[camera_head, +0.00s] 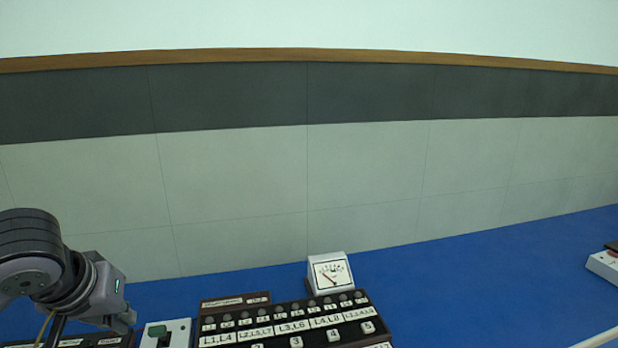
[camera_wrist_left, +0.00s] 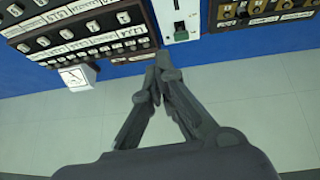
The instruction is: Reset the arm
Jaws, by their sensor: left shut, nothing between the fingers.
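My left arm comes in from the left in the head view, with its gripper (camera_head: 122,321) low at the left. In the left wrist view the left gripper (camera_wrist_left: 162,62) has its fingertips together and nothing between them. The fingertips are near the bottom end of a white switch box (camera_wrist_left: 181,24) with a green part; I cannot tell whether they touch. The white switch box also shows in the head view (camera_head: 179,331). My right gripper is in neither view.
A dark labelled panel (camera_head: 236,303) with several knobs stands on the blue bench (camera_head: 470,265). A white dial meter (camera_head: 330,272) sits behind it. A brown panel (camera_wrist_left: 225,12) is right of the switch box. Another device (camera_head: 604,264) is at the far right. The bench between is clear.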

